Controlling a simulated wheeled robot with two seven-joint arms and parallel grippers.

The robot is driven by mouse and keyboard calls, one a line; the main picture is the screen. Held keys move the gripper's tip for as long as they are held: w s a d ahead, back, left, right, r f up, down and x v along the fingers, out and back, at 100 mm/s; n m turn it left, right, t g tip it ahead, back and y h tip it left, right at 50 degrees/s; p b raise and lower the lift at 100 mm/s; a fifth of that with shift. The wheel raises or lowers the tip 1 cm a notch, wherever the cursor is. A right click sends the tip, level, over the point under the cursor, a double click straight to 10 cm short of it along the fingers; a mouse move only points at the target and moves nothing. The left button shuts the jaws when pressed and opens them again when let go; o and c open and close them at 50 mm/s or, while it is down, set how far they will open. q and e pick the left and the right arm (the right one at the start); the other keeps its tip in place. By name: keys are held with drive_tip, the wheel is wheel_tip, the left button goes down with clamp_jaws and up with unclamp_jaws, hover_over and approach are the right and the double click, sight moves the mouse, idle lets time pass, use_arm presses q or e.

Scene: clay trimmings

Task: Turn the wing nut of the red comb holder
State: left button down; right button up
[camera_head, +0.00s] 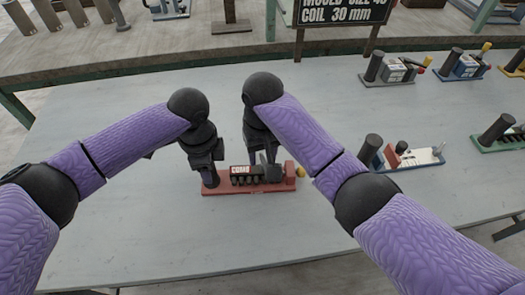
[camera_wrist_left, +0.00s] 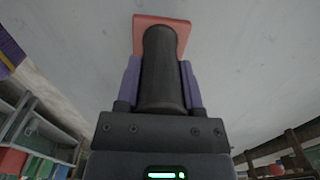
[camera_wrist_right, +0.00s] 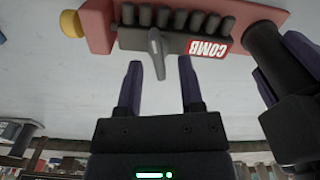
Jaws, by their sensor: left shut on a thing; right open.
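The red comb holder (camera_head: 232,188) lies on the grey table, with a black post at its left end and a yellow knob (camera_head: 301,171) at its right. My left gripper (camera_head: 209,168) is shut on the black post (camera_wrist_left: 162,70), its fingers on either side. The black comb block (camera_wrist_right: 185,40) has a row of pegs and a COMB label. A grey wing nut (camera_wrist_right: 157,50) sticks out from the block. My right gripper (camera_wrist_right: 160,70) is open, with the wing nut between its fingertips, apart from both. In the head view my right gripper partly hides the block.
A blue-and-white holder (camera_head: 412,160) stands to the right on the table. A green one (camera_head: 500,140) is at the right edge, and several more stand at the back right. A dark sign (camera_head: 342,10) stands at the back. The table left of the red holder is clear.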

sight(262, 157)
wheel_tip(262, 157, up, 12)
idle(0.3)
use_arm(q)
drive_tip(key=shift+c, duration=0.7)
unclamp_jaws()
